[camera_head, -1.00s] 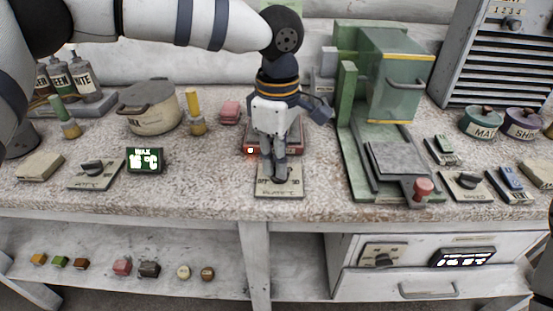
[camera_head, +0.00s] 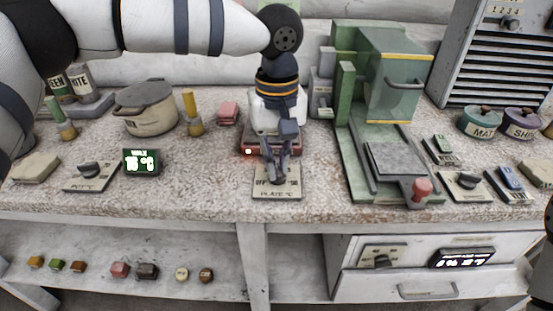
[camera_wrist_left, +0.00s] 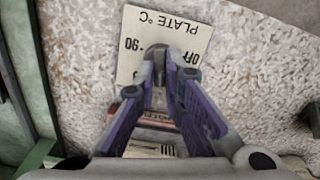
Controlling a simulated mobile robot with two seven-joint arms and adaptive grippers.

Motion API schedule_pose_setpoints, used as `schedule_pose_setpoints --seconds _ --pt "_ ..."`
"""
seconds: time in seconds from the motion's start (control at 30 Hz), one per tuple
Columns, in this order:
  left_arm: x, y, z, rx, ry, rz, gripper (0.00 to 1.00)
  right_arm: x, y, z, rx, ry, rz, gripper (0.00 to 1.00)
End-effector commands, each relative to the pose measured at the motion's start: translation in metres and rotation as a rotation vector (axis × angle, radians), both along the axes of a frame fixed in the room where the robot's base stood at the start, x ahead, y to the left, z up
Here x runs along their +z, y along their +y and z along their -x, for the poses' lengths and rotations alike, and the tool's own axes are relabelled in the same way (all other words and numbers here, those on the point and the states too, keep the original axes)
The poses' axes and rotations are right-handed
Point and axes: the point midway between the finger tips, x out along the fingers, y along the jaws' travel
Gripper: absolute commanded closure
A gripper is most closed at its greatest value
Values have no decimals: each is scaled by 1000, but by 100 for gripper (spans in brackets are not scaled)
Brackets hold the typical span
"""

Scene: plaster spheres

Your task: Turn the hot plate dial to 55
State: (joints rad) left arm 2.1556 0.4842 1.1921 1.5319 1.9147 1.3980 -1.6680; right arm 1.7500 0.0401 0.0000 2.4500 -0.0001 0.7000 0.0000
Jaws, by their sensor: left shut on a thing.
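The dial panel (camera_head: 277,194), a pale plate lettered "PLATE °C", lies on the bench top near the front edge. The red hot plate (camera_head: 249,152) sits just behind it, largely hidden by my arm. My left gripper (camera_head: 277,180) points down over the panel and is shut on the dial. In the left wrist view the dark grey dial (camera_wrist_left: 156,52) shows between the fingertips (camera_wrist_left: 158,72). The panel (camera_wrist_left: 185,30) is upside down there, with "OFF" and "90" readable. The dial's pointer and exact setting are hidden.
A pot dial (camera_head: 89,170) and a green-lit wax display (camera_head: 141,161) stand to the left, near a lidded pot (camera_head: 146,108). A green press (camera_head: 385,165) with a red knob stands close on the right. Bare bench lies either side of the panel.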

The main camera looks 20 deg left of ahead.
Motion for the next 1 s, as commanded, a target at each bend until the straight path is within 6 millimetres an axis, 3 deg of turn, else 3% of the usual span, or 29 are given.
schedule_pose_setpoints --seconds 0.6,1.0 --pt "-2 -3 0 -563 3 1 100 -5 0 5 0 19 0 19" --pt "-2 -3 0 -790 4 1 100 -7 0 7 0 25 0 19"
